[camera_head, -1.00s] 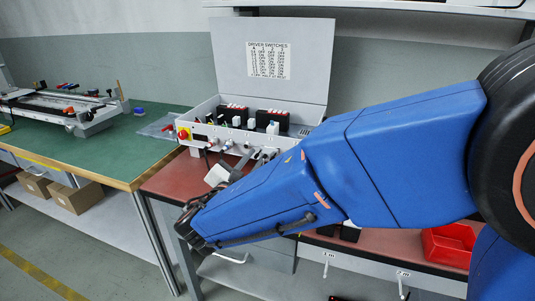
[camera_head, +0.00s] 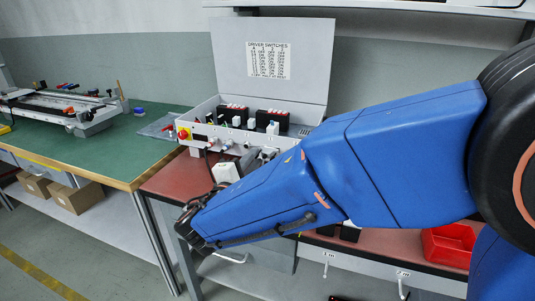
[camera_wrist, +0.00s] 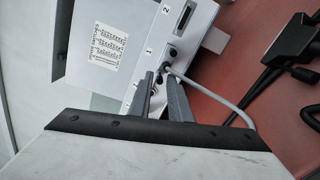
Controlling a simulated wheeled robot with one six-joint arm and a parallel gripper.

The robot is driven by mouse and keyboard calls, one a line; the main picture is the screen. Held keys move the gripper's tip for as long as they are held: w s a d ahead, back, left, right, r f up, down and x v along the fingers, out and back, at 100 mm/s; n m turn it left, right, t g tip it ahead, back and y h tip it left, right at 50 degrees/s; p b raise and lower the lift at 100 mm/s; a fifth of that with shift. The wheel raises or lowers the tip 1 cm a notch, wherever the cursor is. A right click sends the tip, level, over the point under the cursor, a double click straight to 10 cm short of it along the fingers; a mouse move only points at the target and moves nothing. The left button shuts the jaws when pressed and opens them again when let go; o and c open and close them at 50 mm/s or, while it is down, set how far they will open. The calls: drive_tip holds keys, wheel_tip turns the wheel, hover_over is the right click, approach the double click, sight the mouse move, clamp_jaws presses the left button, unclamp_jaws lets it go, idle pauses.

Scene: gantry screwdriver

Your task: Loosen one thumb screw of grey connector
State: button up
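The grey connector (camera_wrist: 167,67) sits on the light panel of the control box in the wrist view, with a grey cable curving right from it. A dark round knob, perhaps a thumb screw (camera_wrist: 173,51), shows at its upper side. Another small dark part lies between my fingertips, too small to identify. My gripper (camera_wrist: 160,77) has its two dark fingers apart, with tips close to the panel at the connector's lower side. I cannot tell whether they touch anything. In the head view the control box (camera_head: 273,65) stands open, and my arm hides part of its front.
A black plug with cable (camera_wrist: 292,42) lies on the red bench top (camera_wrist: 240,70). A label sheet (camera_wrist: 107,45) is on the raised lid. A red bin (camera_head: 447,245) stands right, and a green table (camera_head: 110,150) left.

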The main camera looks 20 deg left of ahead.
clamp_jaws()
